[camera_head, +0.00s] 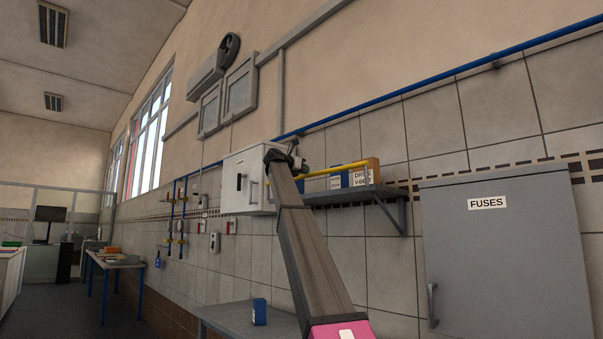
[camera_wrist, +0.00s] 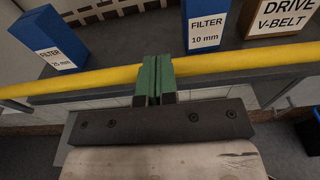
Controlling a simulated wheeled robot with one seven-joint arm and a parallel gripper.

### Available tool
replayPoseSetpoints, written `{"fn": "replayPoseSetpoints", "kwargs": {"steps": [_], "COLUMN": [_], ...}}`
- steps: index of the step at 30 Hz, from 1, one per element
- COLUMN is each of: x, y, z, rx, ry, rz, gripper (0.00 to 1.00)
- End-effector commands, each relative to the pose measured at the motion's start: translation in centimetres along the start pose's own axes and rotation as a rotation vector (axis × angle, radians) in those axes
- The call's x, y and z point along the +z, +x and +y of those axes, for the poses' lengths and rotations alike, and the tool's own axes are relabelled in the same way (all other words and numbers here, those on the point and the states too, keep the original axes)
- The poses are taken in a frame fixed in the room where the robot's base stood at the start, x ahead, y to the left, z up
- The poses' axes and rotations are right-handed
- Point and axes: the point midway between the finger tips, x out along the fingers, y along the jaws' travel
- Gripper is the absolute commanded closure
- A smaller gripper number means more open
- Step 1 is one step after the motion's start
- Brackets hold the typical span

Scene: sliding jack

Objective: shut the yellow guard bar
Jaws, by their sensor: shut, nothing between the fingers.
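The yellow guard bar (camera_head: 333,171) runs along the front of a grey wall shelf in the head view. In the wrist view the yellow bar (camera_wrist: 240,61) crosses the whole picture from left to right. My gripper (camera_wrist: 157,76) has green fingers pressed together with nothing between them. The fingertips overlap the middle of the bar in the wrist view; I cannot tell if they touch it. In the head view my gripper (camera_head: 300,165) is at the left end of the visible bar, partly hidden by my arm.
On the shelf (camera_head: 385,190) stand blue filter boxes (camera_wrist: 62,42) and a brown drive V-belt box (camera_wrist: 282,19). A white wall cabinet (camera_head: 236,183) is left of my gripper. A grey FUSES cabinet (camera_head: 505,260) is at right. A lower shelf (camera_head: 225,318) carries a blue box (camera_head: 259,311).

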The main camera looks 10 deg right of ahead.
Motion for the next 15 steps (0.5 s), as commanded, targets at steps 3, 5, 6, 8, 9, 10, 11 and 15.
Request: {"fn": "replayPoseSetpoints", "kwargs": {"steps": [3,5,6,8,9,10,11,15], "x": [0.22,0.26,0.28,0.32,0.34,0.35,0.36,0.40], "y": [0.49,0.63,0.71,0.81,0.86,0.89,0.91,0.99], "z": [0.01,0.00,-0.01,-0.01,-0.01,-0.01,-0.02,-0.02], "rx": [0.000,0.000,0.000,0.000,0.000,0.000,-0.001,-0.001], "ry": [0.000,0.000,0.000,0.000,0.000,0.000,0.000,0.000], "rz": [0.000,0.000,0.000,0.000,0.000,0.000,-0.001,-0.001], "gripper": [1.00,1.00,1.00,1.00,1.00,1.00,1.00,1.00]}}
